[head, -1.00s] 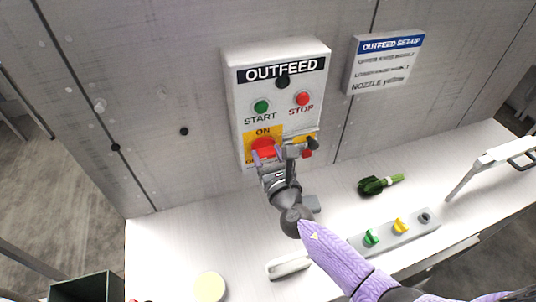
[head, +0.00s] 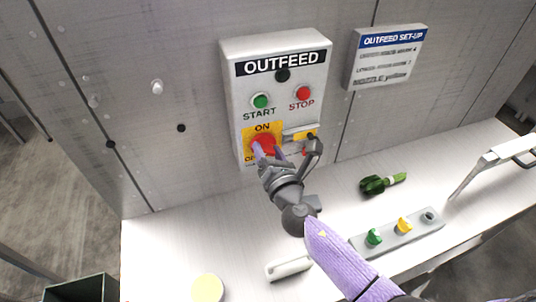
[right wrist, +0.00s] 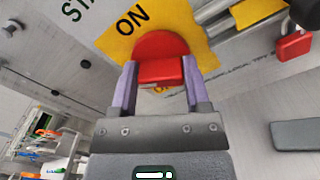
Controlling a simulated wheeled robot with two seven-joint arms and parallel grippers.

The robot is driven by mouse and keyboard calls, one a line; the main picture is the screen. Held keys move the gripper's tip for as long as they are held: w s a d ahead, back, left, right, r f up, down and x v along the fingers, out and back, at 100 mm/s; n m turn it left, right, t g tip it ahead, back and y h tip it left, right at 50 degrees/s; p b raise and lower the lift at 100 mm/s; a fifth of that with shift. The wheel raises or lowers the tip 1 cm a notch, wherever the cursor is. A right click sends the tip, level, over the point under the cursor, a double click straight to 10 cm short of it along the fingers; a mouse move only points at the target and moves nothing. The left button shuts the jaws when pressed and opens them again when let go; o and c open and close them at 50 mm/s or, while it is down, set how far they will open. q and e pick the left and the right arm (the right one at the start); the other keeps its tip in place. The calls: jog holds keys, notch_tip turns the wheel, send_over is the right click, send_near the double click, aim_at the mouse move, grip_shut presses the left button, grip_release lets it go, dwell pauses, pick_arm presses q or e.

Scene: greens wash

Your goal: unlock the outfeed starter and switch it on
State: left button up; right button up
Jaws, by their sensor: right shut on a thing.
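The outfeed starter is a white box (head: 236,100) on the grey wall, with a green START button (head: 261,101) and a red STOP button (head: 302,93). Below them is a red rotary switch (head: 263,142) on a yellow plate marked ON. My right gripper (head: 268,152) is shut on the switch's red handle; the right wrist view shows its purple fingers on either side of the handle (right wrist: 160,71). A small red block (right wrist: 293,45), perhaps a padlock, shows right of the switch beside a metal bar (right wrist: 220,15). My left gripper is out of view.
A white sign (head: 385,58) hangs at right. On the white worktop (head: 180,245) are a dark green bottle-like item (head: 382,184), a grey strip (head: 420,231) with green and yellow pieces, and a pale disc (head: 208,288). A dark bin (head: 80,289) stands at lower left.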

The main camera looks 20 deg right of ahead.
jog(key=m+b, duration=0.1)
jog(key=m, duration=0.2)
jog(key=shift+f+m, duration=0.1)
jog(key=shift+m, duration=0.3)
jog(key=m, duration=0.2)
jog(key=shift+d+m+b, duration=0.1)
jog(key=shift+m+b, duration=0.25)
jog(key=shift+m, duration=0.05)
jog(key=m, duration=0.3)
jog(key=shift+f, duration=0.1)
jog(key=shift+m+b, duration=0.3)
jog(key=shift+m, duration=0.9)
jog(key=o, duration=1.3)
jog(key=shift+s, duration=0.1)
